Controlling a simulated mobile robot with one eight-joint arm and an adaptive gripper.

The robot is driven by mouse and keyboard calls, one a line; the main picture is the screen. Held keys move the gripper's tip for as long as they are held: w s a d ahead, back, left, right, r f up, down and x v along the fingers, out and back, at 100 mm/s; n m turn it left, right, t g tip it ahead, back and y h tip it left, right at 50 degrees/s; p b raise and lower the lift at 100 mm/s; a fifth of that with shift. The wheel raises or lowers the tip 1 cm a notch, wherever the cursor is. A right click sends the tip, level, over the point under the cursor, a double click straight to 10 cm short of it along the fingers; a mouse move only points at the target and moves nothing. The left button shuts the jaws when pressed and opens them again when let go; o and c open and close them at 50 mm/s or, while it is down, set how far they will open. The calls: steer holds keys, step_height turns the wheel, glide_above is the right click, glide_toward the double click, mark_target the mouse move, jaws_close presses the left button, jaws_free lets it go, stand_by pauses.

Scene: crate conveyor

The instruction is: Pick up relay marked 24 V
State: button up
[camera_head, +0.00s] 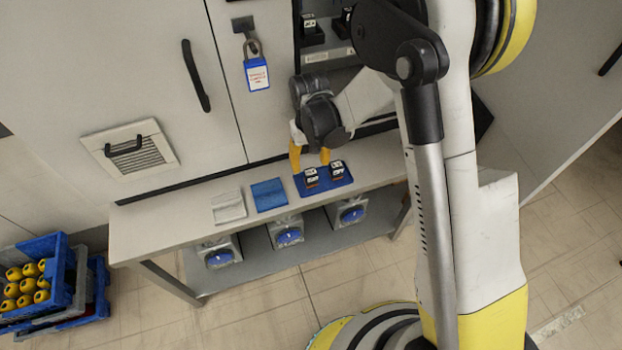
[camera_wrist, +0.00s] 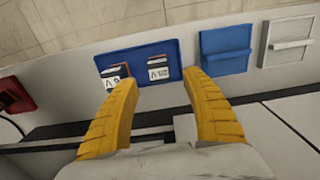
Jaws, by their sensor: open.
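Two small dark relays with white labels stand side by side in a blue tray (camera_wrist: 137,57) on the bench. In the wrist view, the right relay (camera_wrist: 158,74) has a label that seems to read 24 V, though the print is blurred. It appears as the left relay (camera_head: 311,177) in the head view. The other relay (camera_wrist: 114,77) has a label ending in V, its number unclear; it also shows in the head view (camera_head: 337,171). My gripper (camera_head: 310,157) is open and empty, above and behind the tray. Its yellow fingers in the wrist view (camera_wrist: 160,90) spread below the right relay.
A blue flat item (camera_head: 269,194) and a pale grey one (camera_head: 229,207) lie left of the tray on the bench (camera_head: 165,228). Cabinet doors (camera_head: 110,65) rise behind, with a padlock and blue tag (camera_head: 257,74). Crates (camera_head: 62,280) stand at the left floor.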

mark_target(311, 172)
step_height(311, 172, down, 5)
steer(key=shift+r+b, duration=0.1)
steer(key=shift+b, duration=1.05)
steer(key=shift+d, duration=0.1)
jaws_close()
steer(key=shift+r, duration=0.15)
